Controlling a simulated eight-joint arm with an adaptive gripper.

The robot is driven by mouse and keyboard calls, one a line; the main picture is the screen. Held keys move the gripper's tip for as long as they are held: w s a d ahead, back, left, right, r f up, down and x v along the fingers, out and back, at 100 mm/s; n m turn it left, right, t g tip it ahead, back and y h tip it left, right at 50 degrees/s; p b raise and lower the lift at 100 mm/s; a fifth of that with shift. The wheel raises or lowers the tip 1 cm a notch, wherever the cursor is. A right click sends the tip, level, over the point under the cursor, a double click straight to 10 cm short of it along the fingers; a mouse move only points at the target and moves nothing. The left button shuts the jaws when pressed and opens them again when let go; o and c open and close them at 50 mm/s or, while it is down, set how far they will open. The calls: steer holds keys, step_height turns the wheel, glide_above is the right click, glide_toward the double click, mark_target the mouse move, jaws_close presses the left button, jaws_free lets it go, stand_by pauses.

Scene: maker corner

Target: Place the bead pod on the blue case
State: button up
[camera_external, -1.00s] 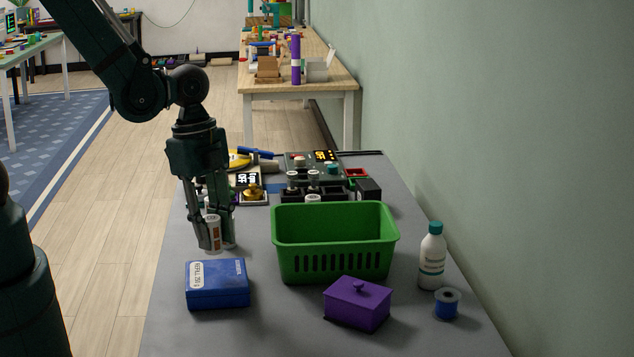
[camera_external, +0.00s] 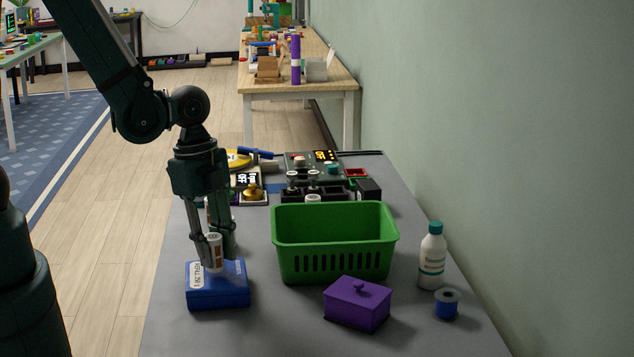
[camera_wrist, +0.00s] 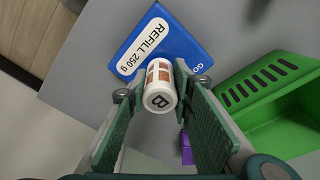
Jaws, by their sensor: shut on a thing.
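The bead pod (camera_external: 214,256) is a small white cylinder with brown-orange patches. It stands roughly upright between the fingertips of my gripper (camera_external: 219,252), which is shut on it. In the wrist view the pod (camera_wrist: 160,86) shows a letter B on its end, with a green finger of my gripper (camera_wrist: 157,88) on each side. The blue case (camera_external: 218,297) is a flat box with a white label at the left front of the table. It also shows in the wrist view (camera_wrist: 183,45), beyond the pod. The pod is over the case's back part; I cannot tell whether they touch.
A green basket (camera_external: 333,250) stands right of the case. A purple lidded box (camera_external: 357,304), a white bottle (camera_external: 431,262) and a blue spool (camera_external: 446,305) are further right. Several devices and a black rack (camera_external: 330,190) fill the table's back.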

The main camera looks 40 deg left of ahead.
steer(key=shift+f, duration=0.5)
steer(key=shift+f+b, duration=0.25)
steer(key=shift+b, duration=0.05)
steer(key=o, duration=0.9)
steer(key=shift+r, duration=0.1)
steer(key=shift+r+p, duration=0.25)
steer(key=shift+p, duration=0.05)
steer(key=shift+a+r+p, duration=0.3)
steer(key=shift+r+p, duration=0.15)
steer(key=shift+r, duration=1.5)
steer(key=shift+a+r+p, duration=0.3)
steer(key=shift+r+p, duration=0.2)
steer(key=shift+r, duration=1.45)
steer(key=shift+a+r+p, duration=0.3)
steer(key=shift+r+p, duration=0.15)
steer(key=shift+r, duration=1.5)
steer(key=shift+a, duration=0.1)
